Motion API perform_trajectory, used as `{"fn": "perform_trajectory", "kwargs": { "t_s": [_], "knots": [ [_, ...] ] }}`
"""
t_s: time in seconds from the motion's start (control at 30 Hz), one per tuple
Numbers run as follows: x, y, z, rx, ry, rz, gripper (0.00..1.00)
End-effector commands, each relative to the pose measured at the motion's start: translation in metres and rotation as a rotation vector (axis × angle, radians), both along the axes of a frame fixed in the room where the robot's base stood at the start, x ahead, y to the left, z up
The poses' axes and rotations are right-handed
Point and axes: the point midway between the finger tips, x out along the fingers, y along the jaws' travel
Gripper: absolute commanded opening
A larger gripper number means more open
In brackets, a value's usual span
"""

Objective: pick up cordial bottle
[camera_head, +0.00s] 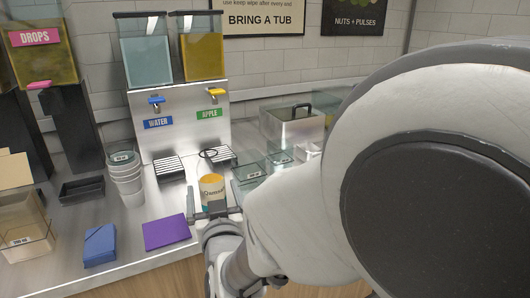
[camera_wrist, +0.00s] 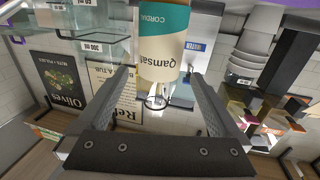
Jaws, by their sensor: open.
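The cordial bottle (camera_head: 211,184) stands on the counter in front of the drink dispenser, with orange at its top and a cream and teal label. In the wrist view the bottle (camera_wrist: 163,50) appears upside down, its label showing, at the top middle. My gripper (camera_head: 214,206) is open and is right at the bottle in the head view, hiding its lower part. In the wrist view my gripper (camera_wrist: 161,80) has its fingers spread, with the bottle lined up between their tips. I cannot tell whether the fingertips reach around it. Nothing is held.
The dispenser (camera_head: 178,130) with water and apple taps stands behind the bottle. Stacked cups (camera_head: 126,180) are at left. A purple packet (camera_head: 166,232) and a blue packet (camera_head: 100,245) lie in front. Clear trays (camera_head: 249,172) and a metal bin (camera_head: 292,128) crowd the right.

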Motion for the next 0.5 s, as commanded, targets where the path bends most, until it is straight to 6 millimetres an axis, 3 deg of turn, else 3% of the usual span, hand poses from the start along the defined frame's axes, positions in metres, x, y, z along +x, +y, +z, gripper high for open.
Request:
{"fn": "perform_trajectory", "kwargs": {
  "t_s": [0.3,0.5],
  "knots": [
    [0.039,0.013,0.0,0.0,-0.001,-0.001,1.0],
    [0.049,0.017,0.001,0.0,0.0,0.001,1.0]
  ]
}}
